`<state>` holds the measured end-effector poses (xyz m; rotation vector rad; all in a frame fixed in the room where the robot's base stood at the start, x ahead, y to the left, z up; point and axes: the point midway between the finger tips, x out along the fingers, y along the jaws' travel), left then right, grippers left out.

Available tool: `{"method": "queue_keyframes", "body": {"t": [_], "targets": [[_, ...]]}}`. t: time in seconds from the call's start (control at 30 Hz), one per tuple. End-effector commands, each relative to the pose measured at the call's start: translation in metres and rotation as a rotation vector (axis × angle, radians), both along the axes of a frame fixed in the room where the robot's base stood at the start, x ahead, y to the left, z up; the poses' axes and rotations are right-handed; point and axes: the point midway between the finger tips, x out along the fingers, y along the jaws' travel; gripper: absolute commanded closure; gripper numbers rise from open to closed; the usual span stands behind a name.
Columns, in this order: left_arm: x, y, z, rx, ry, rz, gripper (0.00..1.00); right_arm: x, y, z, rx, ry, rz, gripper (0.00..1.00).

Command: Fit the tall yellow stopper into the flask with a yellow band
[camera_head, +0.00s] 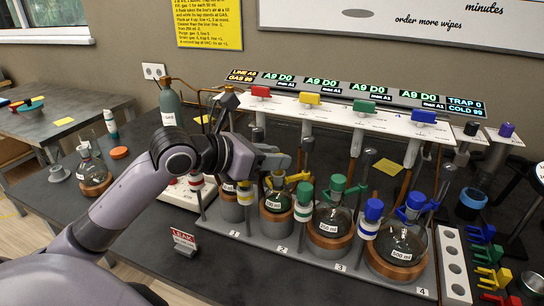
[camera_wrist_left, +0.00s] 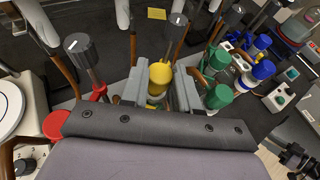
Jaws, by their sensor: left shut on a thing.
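My left gripper (camera_head: 276,160) is low over the flask at position 2 of the stand. In the left wrist view its two grey fingers (camera_wrist_left: 161,90) are shut around the tall yellow stopper (camera_wrist_left: 160,73), whose rounded top shows between them. The flask with a yellow band (camera_head: 275,205) sits in a copper-coloured holder right below the gripper. The fingers hide most of the stopper and the flask's mouth in the head view. I cannot tell how deep the stopper sits in the neck. My right gripper is not in view.
Flasks with green (camera_head: 332,218) and blue (camera_head: 404,240) fittings stand close on the right. Vertical rods and the white manifold (camera_head: 345,112) rise behind. A white rack (camera_head: 454,265) and coloured clips are at the far right. A red-lettered sign (camera_head: 184,240) stands in front.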

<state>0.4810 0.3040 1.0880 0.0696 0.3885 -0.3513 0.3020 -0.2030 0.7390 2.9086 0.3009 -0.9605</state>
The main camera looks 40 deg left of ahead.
Motion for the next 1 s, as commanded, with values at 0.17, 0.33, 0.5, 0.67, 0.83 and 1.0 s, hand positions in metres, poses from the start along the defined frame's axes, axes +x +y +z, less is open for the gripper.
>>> {"method": "queue_keyframes", "body": {"t": [0.17, 0.33, 0.5, 0.67, 0.83, 1.0], "targets": [[0.000, 0.000, 0.000, 0.001, -0.001, 0.000, 0.98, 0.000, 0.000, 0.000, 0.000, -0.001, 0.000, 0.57], [0.000, 0.000, -0.006, 0.003, -0.001, -0.001, 0.98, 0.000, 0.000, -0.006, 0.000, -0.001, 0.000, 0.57], [0.000, 0.000, -0.011, 0.001, 0.001, 0.000, 0.98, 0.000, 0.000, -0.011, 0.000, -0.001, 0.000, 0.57], [0.000, 0.000, -0.012, 0.001, 0.000, 0.000, 0.98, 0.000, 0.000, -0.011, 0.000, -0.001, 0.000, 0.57], [0.000, 0.000, -0.011, 0.000, 0.000, 0.000, 0.45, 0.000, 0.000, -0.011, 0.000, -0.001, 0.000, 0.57], [0.000, 0.000, -0.011, 0.000, 0.000, 0.000, 0.45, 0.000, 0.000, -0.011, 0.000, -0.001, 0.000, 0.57]]}}
